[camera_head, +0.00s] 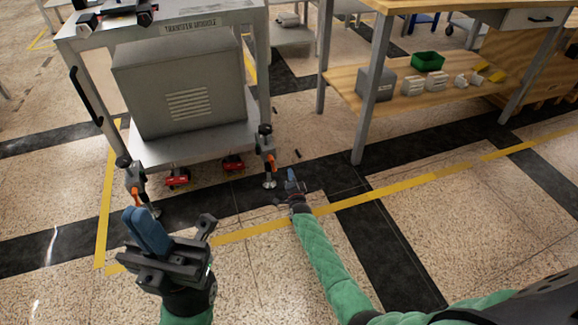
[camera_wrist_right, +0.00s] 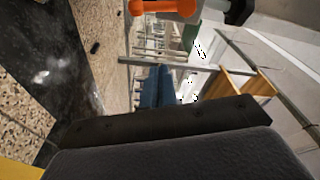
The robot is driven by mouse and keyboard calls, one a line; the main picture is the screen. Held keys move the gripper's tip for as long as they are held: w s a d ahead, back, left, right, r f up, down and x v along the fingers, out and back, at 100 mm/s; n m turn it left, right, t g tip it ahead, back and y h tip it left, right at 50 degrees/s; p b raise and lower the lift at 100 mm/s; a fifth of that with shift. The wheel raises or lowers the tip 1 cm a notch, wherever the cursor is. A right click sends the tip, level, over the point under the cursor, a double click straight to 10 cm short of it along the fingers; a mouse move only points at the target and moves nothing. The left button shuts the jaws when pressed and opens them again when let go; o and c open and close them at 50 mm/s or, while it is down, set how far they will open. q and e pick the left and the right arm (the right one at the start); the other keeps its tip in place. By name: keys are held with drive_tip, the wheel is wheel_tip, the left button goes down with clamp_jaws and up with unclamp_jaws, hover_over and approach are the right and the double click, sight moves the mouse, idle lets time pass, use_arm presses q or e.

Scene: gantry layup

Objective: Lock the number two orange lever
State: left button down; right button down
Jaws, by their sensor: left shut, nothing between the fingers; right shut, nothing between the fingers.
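A grey metal cart (camera_head: 262,70) stands at the upper left with clamp-like feet at its front legs. One orange lever (camera_head: 138,194) is on the front left foot. Another orange lever (camera_head: 271,160) is on the front right foot; an orange part (camera_wrist_right: 160,7) shows at the top of the right wrist view. I see no numbers on the levers. My right gripper (camera_head: 291,177) is shut and empty, low and just right of the right lever, apart from it. Its blue fingers (camera_wrist_right: 158,88) show in the wrist view. My left gripper (camera_head: 147,232) is shut and empty, in front of the left lever.
Red casters (camera_head: 233,163) sit under the cart's lower shelf. A wooden workbench (camera_head: 340,88) with a green bin (camera_head: 427,61) on its shelf stands at the right. A small dark object (camera_head: 298,153) lies on the floor between them. The floor in front is clear.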

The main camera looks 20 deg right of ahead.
drive_tip(key=shift+s+a+p, duration=0.15)
drive_tip(key=shift+s, duration=0.65)
drive_tip(key=shift+s+a+p, duration=0.1)
drive_tip(key=shift+s+p, duration=0.05)
drive_tip(key=shift+s, duration=0.65)
